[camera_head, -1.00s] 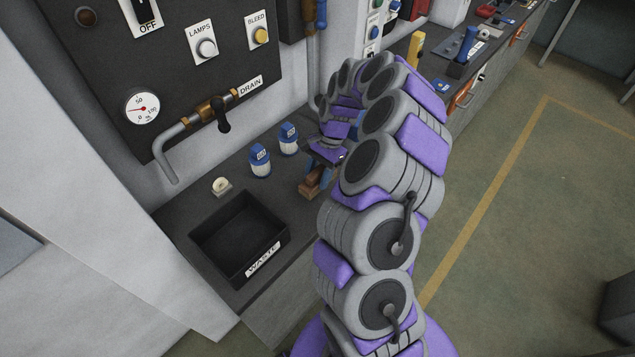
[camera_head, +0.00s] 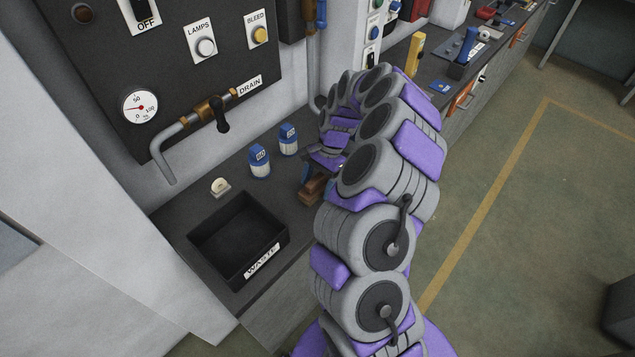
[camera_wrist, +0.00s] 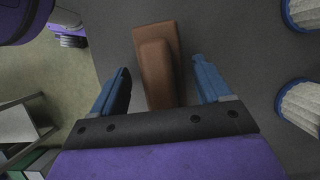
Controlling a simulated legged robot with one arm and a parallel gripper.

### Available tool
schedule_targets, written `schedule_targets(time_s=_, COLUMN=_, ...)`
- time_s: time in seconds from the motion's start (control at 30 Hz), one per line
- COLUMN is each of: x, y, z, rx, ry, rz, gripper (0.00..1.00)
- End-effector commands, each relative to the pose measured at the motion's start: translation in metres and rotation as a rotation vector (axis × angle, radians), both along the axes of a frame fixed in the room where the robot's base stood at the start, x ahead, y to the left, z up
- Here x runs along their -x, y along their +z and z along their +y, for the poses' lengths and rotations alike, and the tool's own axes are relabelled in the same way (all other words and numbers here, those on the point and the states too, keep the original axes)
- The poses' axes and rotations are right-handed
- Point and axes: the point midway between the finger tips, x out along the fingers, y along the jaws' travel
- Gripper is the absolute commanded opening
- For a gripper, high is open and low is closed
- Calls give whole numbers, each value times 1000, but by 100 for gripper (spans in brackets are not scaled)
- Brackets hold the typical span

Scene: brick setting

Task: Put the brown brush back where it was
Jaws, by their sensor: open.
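The brown brush (camera_wrist: 158,65) lies on the dark bench top. In the wrist view it extends away between the two blue fingers of my gripper (camera_wrist: 158,88). There is a gap on each side of it, so neither finger visibly touches it. My gripper is open around or above its near part; the exact height is hard to tell. In the head view a small part of the brown brush (camera_head: 313,190) shows below my gripper (camera_head: 313,175), and my wrist hides the rest.
A black waste tray (camera_head: 262,263) stands on the bench at the left. A wall panel with a drain pipe (camera_head: 190,130) rises at the back.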

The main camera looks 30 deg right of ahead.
Motion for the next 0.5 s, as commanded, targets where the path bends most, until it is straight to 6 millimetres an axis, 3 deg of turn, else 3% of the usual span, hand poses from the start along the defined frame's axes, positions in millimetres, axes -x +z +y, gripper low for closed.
schedule_targets(time_s=0.17, x=-2, y=13, z=-5, rx=2, ry=-2, rz=-3, gripper=77)
schedule_targets(time_s=0.5, x=-11, y=76, z=-30, rx=2, ry=-3, rz=-3, gripper=77)
